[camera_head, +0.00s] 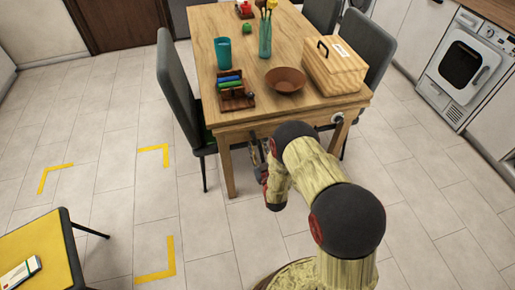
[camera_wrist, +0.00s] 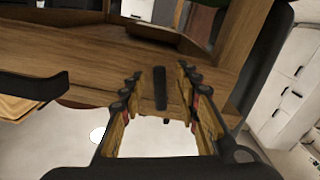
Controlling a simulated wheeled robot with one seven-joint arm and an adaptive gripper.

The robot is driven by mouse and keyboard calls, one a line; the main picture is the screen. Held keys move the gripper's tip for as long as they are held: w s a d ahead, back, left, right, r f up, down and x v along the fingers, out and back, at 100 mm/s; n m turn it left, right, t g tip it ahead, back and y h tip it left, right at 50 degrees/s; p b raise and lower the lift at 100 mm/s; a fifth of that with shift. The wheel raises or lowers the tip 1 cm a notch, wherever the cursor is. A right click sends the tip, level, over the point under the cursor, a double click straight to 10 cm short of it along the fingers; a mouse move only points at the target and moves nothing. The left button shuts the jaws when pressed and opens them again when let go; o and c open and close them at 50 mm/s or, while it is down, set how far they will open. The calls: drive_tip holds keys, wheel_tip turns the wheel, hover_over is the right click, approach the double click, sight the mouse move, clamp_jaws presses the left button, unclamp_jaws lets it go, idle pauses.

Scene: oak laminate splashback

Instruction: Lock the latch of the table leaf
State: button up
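The wooden table (camera_head: 235,60) stands ahead in the head view, its near end facing me. My gripper (camera_head: 257,145) is at the front edge of this end, partly hidden by my own arm. In the wrist view my gripper (camera_wrist: 159,82) is open, its two fingers apart. A short dark upright bar (camera_wrist: 160,88) shows between the fingers against the wood, with gaps on both sides. It looks like the latch, though I cannot tell whether it is locked. I cannot tell its depth relative to the fingertips. The latch is not clearly visible in the head view.
On the table are a wooden box (camera_head: 335,72), a brown bowl (camera_head: 285,80), a teal cup (camera_head: 223,52) and a small rack (camera_head: 233,99). Dark chairs (camera_head: 176,85) flank the table. A yellow-topped stool (camera_head: 38,248) stands lower left. The tiled floor at left is open.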

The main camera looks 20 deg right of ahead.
drive_tip(key=shift+w, duration=0.15)
drive_tip(key=shift+c, duration=0.9)
clamp_jaws()
